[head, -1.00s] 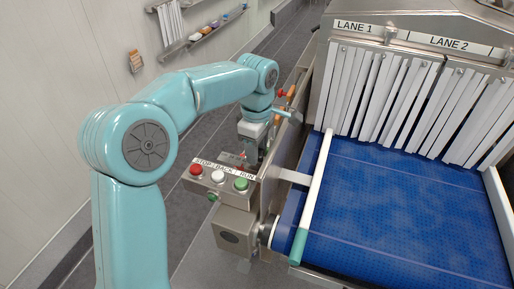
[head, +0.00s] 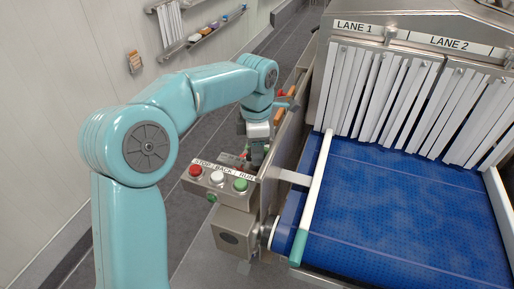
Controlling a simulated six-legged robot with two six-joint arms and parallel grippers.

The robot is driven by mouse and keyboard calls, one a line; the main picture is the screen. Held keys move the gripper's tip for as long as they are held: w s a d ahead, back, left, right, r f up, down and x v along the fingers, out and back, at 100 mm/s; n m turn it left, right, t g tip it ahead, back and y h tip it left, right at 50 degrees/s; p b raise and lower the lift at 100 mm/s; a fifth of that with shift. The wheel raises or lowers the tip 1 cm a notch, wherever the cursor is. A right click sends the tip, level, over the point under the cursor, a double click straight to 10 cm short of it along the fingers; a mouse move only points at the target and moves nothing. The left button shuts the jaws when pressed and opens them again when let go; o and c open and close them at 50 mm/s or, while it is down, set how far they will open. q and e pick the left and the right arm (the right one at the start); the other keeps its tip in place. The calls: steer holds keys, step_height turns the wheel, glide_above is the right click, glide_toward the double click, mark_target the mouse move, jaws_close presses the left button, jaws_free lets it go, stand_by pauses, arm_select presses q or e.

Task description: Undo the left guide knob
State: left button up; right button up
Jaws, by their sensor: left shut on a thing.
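My left gripper (head: 257,162) points down just outside the conveyor's left side plate, behind the button box. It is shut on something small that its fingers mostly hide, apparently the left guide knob. The white left guide rail (head: 317,185) with a teal end runs along the left edge of the blue belt (head: 400,210). A metal bracket (head: 292,177) joins the rail to the side plate. My right gripper is not in view.
The button box (head: 217,181) with red, white and green buttons stands close in front of the gripper. White strip curtains (head: 415,105) hang under the LANE 1 and LANE 2 signs. A wall shelf (head: 205,32) holds small items. The floor at left is clear.

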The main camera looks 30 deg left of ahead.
arm_select(q)
steer(key=shift+s+f, duration=0.1)
steer(key=shift+f, duration=0.1)
steer(key=o, duration=1.1)
steer(key=shift+c, duration=0.2)
steer(key=shift+a+r, duration=0.1)
steer(key=shift+r, duration=0.2)
step_height(320, 180, up, 16)
steer(key=p, duration=0.3)
